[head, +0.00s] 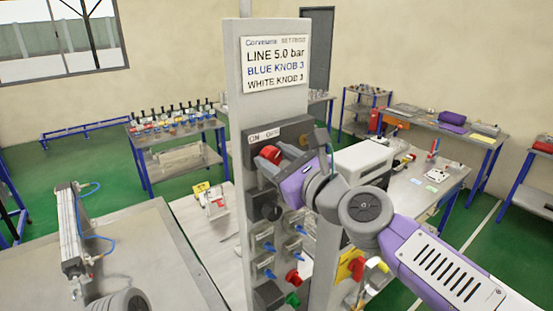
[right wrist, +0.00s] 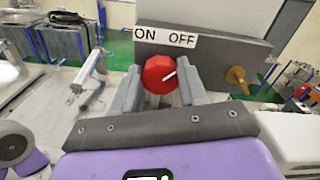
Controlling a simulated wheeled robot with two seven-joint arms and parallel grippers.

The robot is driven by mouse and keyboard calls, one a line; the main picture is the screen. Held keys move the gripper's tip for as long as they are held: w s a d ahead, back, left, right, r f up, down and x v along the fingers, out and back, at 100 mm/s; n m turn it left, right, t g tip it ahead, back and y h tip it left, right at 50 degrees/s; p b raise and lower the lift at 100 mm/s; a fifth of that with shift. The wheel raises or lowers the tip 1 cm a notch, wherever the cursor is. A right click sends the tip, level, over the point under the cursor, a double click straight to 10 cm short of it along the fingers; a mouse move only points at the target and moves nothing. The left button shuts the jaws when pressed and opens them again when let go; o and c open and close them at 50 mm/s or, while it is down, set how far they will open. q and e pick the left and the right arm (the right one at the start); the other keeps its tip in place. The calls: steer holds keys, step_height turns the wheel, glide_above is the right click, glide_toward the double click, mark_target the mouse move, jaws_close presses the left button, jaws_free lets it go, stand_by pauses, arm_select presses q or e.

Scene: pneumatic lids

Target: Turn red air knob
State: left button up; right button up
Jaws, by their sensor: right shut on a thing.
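The red air knob (head: 269,154) sits on a dark grey block near the top of the upright grey panel (head: 240,200), below an ON/OFF label (head: 266,135). My right gripper (head: 274,163) reaches the knob from the right. In the right wrist view its two grey fingers (right wrist: 162,88) stand on either side of the knob, shut on it. My left gripper shows in neither view.
A settings sign (head: 276,63) is above the knob. A brass-coloured fitting (right wrist: 237,78) is right of the knob. A cylinder (head: 70,232) stands at left.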

steer(key=shift+n, duration=0.3)
steer(key=n, duration=0.4)
steer(key=shift+a+f, duration=0.1)
steer(key=n+b, duration=0.1)
steer(key=n, duration=0.3)
steer(key=shift+n, duration=0.4)
steer(key=n, duration=0.4)
steer(key=shift+f+n+b, duration=0.15)
steer(key=shift+n+b, duration=0.6)
steer(key=shift+n, duration=1.45)
steer(key=o, duration=1.1)
steer(key=shift+s, duration=0.1)
steer(key=shift+c, duration=0.2)
